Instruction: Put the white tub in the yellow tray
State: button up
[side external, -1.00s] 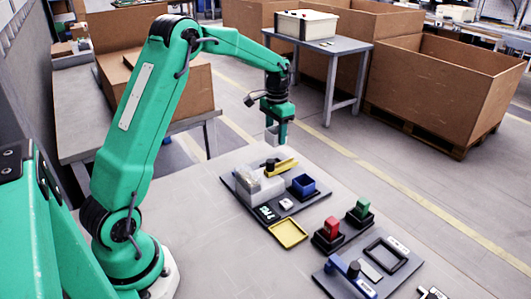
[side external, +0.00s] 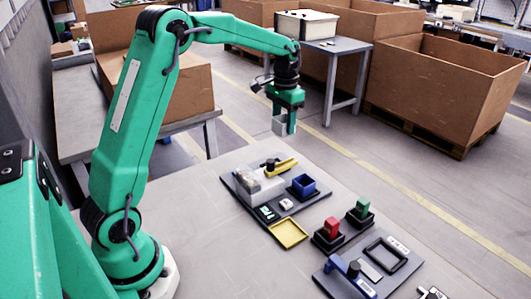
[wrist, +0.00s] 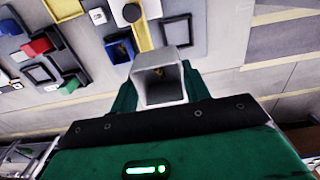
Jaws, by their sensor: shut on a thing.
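My green gripper (side external: 287,124) is shut on the white tub (side external: 279,126) and holds it in the air, above and behind the dark board with the balancer. In the wrist view the tub (wrist: 160,78) is an open square box between the jaws, with its mouth facing the camera. The yellow tray (side external: 289,234) is a shallow square on the table, in front of the dark board. It also shows at the top of the wrist view (wrist: 65,8). The tray looks empty in the side view.
The dark board (side external: 243,193) carries a blue box (side external: 303,185), a yellow beam (side external: 284,165) and a small display (side external: 267,213). Red (side external: 331,228) and green (side external: 362,206) blocks stand in black holders to the right. A second board (side external: 392,262) lies front right. The table's left part is clear.

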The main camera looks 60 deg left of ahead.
jog(key=s+d, duration=0.4)
jog(key=d, duration=0.5)
jog(key=s+d, duration=0.3)
jog(key=d, duration=0.5)
jog(key=s+d, duration=1.1)
jog(key=s, duration=0.2)
jog(key=f, duration=0.5)
jog(key=shift+s+a+f, duration=0.1)
jog(key=shift+s+f, duration=0.1)
jog(key=shift+f, duration=0.05)
jog(key=w+a+f, duration=0.2)
jog(key=a, duration=0.1)
jog(key=w+a+f, duration=0.2)
jog(key=w, duration=0.1)
jog(key=w+a+f, duration=0.2)
jog(key=a+f, duration=0.1)
jog(key=shift+w+a, duration=0.35)
jog(key=shift+w, duration=0.05)
jog(key=shift+f, duration=1.95)
jog(key=shift+f, duration=0.1)
